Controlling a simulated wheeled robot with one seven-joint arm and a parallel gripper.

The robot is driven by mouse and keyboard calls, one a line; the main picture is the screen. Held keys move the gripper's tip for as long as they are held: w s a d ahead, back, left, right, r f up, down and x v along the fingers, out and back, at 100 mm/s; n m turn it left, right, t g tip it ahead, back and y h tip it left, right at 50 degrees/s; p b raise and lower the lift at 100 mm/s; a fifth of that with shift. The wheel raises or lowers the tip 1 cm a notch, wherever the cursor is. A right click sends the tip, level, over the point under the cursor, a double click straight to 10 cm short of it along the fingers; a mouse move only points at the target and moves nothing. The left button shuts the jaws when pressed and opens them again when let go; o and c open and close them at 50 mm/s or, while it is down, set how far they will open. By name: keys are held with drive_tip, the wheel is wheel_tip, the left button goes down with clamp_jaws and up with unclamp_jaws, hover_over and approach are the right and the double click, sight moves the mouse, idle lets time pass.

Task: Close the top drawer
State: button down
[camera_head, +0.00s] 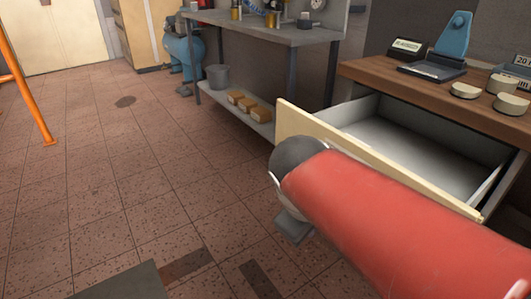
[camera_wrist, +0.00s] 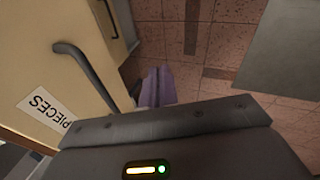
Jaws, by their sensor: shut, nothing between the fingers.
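The top drawer (camera_head: 385,172) is pulled well out from under the wooden worktop, its cream front standing clear and its grey inside looking empty. In the wrist view a cream drawer front (camera_wrist: 60,75) fills the left side, with a dark bar handle (camera_wrist: 88,75) and a white "PIECES" label. My gripper (camera_wrist: 157,88) is shut and empty, to the right of that front; I cannot tell whether it touches it. In the head view my red arm crosses in front of the drawer and hides part of its front, and most of my gripper is hidden.
The worktop (camera_head: 420,88) above the drawer holds a blue device (camera_head: 455,35), a small sign and several pale round-edged blocks. A grey shelf table (camera_head: 270,30) stands behind, with a bucket and tan blocks on its lower shelf. The tiled floor at left is mostly clear.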

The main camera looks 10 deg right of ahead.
drive_tip(key=w+a+f+n+h+b, duration=0.1)
drive_tip(key=w+n+h+b, duration=0.8)
drive_tip(key=w, duration=0.5)
drive_tip(key=w+a+n+t+h+b, duration=0.1)
drive_tip(key=w+a+n+t+h, duration=0.2)
drive_tip(key=w+a+n+h, duration=0.35)
drive_tip(key=w+d+y+b, duration=0.1)
drive_tip(key=w+d+b, duration=0.1)
drive_tip(key=w+d, duration=0.4)
drive_tip(key=d, duration=0.4)
drive_tip(key=shift+w+d+r+n+y, duration=0.15)
drive_tip(key=shift+w+r+n+y, duration=0.1)
drive_tip(key=shift+r+n+y, duration=0.1)
drive_tip(key=p, duration=0.7)
hover_over(351, 133)
drive_tip(key=shift+a, duration=0.3)
drive_tip(key=shift+w+d+r, duration=0.1)
drive_tip(key=shift+w+d, duration=0.05)
drive_tip(key=shift+d, duration=0.1)
drive_tip(key=shift+r, duration=0.15)
